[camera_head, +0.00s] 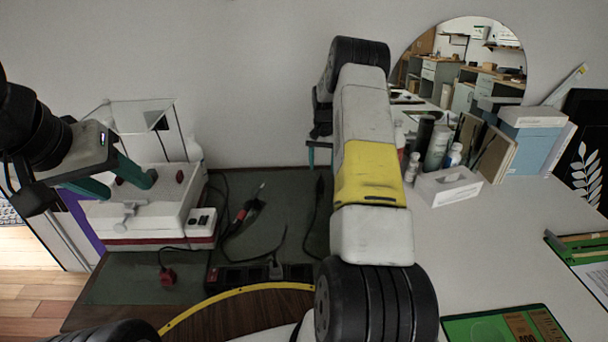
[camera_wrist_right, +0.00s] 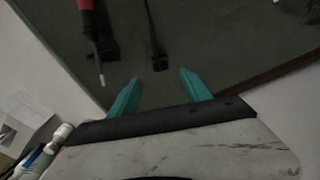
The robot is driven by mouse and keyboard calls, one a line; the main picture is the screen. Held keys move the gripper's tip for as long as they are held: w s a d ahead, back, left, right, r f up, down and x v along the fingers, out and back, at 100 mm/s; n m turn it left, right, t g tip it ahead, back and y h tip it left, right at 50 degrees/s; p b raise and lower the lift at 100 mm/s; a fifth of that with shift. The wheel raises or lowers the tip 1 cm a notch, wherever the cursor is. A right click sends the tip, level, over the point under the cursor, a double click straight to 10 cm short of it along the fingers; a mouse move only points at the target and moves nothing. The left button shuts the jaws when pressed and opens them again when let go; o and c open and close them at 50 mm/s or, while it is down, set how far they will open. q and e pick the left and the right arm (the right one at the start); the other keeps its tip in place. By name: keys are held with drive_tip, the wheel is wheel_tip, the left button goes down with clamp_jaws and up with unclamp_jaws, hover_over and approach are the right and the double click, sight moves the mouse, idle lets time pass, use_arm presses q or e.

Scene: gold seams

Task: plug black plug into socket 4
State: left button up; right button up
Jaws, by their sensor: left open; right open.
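The black plug (camera_wrist_right: 160,63) lies on the dark green mat, its cord running away from it. It sits just beyond and between the teal fingertips of my right gripper (camera_wrist_right: 160,77), which is open and empty. In the head view the plug (camera_head: 320,186) shows beside my right arm, which hides most of the right gripper (camera_head: 318,163). The black power strip (camera_head: 250,275) lies at the mat's front; its socket numbers are not readable, and my arm covers its right end. My left gripper (camera_head: 127,187) is open over the white device at the left.
The white device (camera_head: 140,220) with red knobs stands on the left. A red plug (camera_head: 167,275) lies in front of it. A red-handled iron (camera_head: 240,216) lies on the mat (camera_head: 285,205), left of the black plug. Bottles, a tissue box (camera_head: 448,186) and books stand at the right.

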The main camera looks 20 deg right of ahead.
sight(321, 181)
drive_tip(key=shift+f, duration=1.3)
drive_tip(key=shift+f, duration=0.1)
drive_tip(key=f, duration=0.5)
drive_tip(key=shift+a, duration=0.2)
drive_tip(key=shift+c, duration=0.5)
clamp_jaws()
drive_tip(key=shift+r, duration=0.1)
